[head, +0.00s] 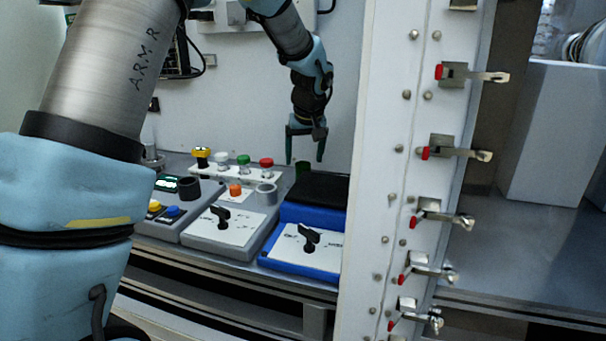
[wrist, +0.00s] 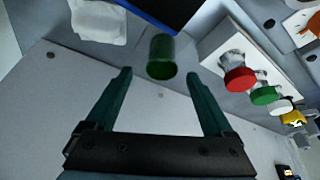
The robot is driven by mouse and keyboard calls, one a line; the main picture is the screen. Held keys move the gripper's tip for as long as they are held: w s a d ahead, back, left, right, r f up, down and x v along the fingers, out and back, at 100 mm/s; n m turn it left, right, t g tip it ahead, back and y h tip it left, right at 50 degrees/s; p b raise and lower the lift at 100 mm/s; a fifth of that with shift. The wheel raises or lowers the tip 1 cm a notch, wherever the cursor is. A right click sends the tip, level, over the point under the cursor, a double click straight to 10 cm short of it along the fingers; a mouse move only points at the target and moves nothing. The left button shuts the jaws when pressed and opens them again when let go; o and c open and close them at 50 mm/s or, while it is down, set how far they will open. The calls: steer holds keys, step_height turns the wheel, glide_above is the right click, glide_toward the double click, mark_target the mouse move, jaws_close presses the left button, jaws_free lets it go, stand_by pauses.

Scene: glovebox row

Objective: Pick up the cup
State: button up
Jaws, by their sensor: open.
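A dark green cup (wrist: 162,58) shows in the wrist view, ahead of my gripper and between the lines of its two fingers. In the head view a small part of the green cup (head: 302,167) shows behind the blue box, below my gripper; the rest is hidden. My gripper (head: 305,157) points down above the bench, its dark green fingers apart. In the wrist view my gripper (wrist: 162,80) is open and empty, and its fingers do not appear to touch the cup.
A white strip with red (head: 266,162), green and yellow buttons stands beside the cup. A blue box (head: 310,235) with a black top and grey control boxes (head: 225,232) are in front. A white latched panel frame (head: 385,170) stands to the right. A white cloth-like item (wrist: 98,20) lies near the cup.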

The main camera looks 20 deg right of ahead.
mark_target(303, 169)
steer(key=x, duration=0.1)
steer(key=p+x, duration=0.1)
steer(key=x, duration=0.2)
steer(key=shift+s+a+f, duration=0.15)
steer(key=shift+s+f, duration=0.05)
steer(key=shift+f, duration=0.3)
jaws_close()
